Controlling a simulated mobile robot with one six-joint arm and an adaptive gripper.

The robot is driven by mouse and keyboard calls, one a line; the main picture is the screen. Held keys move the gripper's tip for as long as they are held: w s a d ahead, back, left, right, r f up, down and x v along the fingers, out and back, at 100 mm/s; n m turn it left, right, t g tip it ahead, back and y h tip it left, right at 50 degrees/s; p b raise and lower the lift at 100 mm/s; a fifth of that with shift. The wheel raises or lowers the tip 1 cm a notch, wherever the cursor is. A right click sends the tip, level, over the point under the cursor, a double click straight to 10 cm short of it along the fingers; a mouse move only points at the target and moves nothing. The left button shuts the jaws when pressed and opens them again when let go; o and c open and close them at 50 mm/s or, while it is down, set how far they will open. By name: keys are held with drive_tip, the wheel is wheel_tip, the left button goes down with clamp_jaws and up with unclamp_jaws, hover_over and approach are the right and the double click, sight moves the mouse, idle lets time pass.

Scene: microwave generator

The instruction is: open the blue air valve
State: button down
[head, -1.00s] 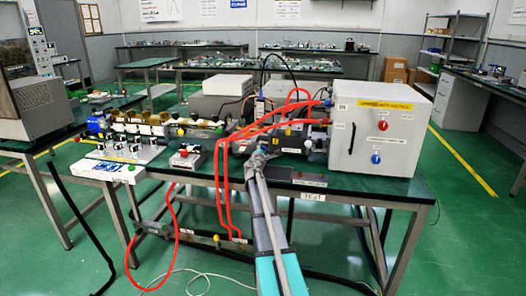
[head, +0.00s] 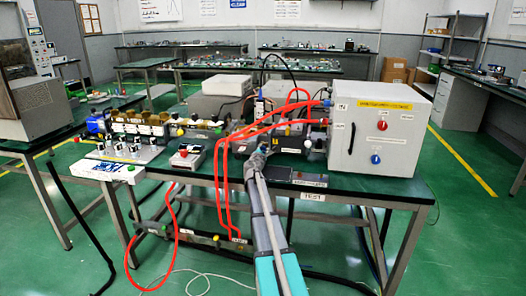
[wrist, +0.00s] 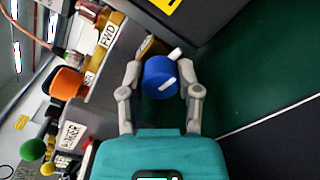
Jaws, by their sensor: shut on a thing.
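The blue air valve (wrist: 158,78) is a round blue knob with white marks, in the middle of the wrist view. My gripper (wrist: 159,66) has one grey finger on each side of the knob and is shut on it. In the head view my gripper (head: 257,158) reaches the front of the equipment on the bench, left of the white cabinet. The arm and gripper mostly hide the valve there. How far the knob is turned is hard to tell.
In the wrist view an orange knob (wrist: 68,83) and a green knob (wrist: 33,149) lie left of the valve. The white cabinet (head: 349,138) carries a red and a blue knob. Red hoses (head: 224,183) hang left of my arm.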

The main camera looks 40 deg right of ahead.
drive_tip(key=shift+n, duration=0.3)
drive_tip(key=shift+c, duration=1.5)
unclamp_jaws()
drive_tip(key=shift+v, duration=3.95)
